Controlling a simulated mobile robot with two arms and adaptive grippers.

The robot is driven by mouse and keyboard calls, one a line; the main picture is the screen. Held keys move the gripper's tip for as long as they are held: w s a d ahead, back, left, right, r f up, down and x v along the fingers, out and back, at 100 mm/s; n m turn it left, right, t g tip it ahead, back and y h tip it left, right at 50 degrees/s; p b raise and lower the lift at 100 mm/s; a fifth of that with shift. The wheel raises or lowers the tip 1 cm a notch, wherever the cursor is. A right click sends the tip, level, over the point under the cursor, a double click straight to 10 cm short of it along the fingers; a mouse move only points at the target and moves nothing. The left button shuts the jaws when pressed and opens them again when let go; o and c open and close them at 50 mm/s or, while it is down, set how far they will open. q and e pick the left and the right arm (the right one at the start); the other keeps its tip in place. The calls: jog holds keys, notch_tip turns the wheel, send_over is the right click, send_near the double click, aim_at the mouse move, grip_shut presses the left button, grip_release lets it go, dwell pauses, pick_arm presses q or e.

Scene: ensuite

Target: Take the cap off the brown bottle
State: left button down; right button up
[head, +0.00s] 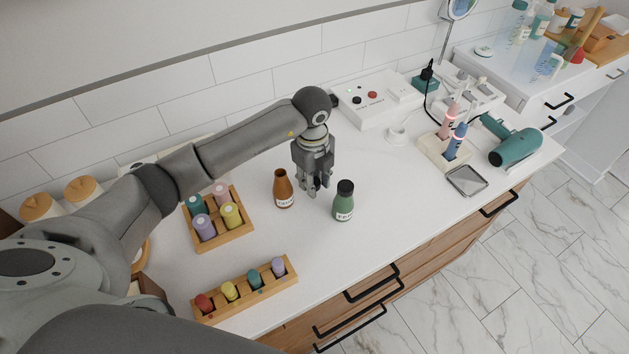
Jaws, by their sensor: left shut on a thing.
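The brown bottle (283,190) stands upright on the white counter, with no cap on its neck. My left gripper (315,190) is just to its right, pointing down, between it and a green bottle (344,205) with a black cap. The left gripper is apart from the brown bottle and shut on its cap, which the fingers mostly hide. My right gripper is not in view.
A wooden crate (236,238) of several colored bottles and a wooden rack (252,302) of small bottles stand to the left. A toothbrush holder (437,153), a teal hair dryer (510,143) and a white box (372,110) stand to the right. The counter front is clear.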

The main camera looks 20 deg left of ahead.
pick_arm(q)
jog(key=shift+f, duration=0.8)
jog(key=shift+f, duration=0.15)
jog(key=c, duration=1.1)
grip_release()
